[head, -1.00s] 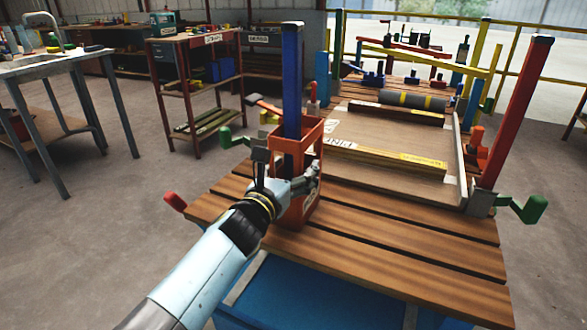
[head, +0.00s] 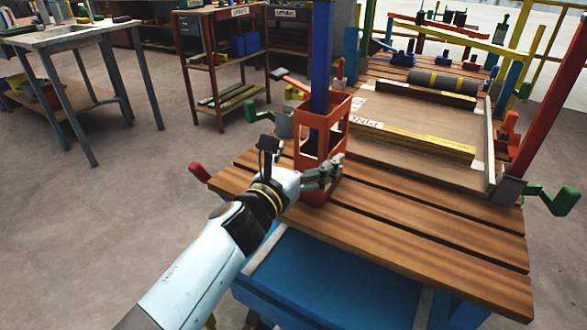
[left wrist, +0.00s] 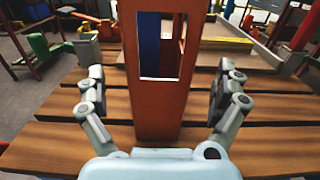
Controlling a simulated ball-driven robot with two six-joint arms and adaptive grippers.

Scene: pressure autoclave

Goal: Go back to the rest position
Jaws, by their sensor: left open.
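My left gripper (head: 328,172) reaches in from the lower left of the head view to an orange open-sided crate (head: 310,187) standing on the wooden slatted table. In the left wrist view, my left gripper (left wrist: 160,95) is open, with one finger on each side of the orange crate (left wrist: 160,108). Gaps show between the fingers and the crate's sides in that view. The crate stands upright, and a blue post shows behind its opening. My right gripper is in neither view.
The slatted table (head: 440,235) carries a wooden tray (head: 400,147) with boards and a dark roller (head: 443,83). Red and green crank handles stick out at its edges. A blue post (head: 321,60) rises by the crate. Open floor (head: 110,220) lies to the left.

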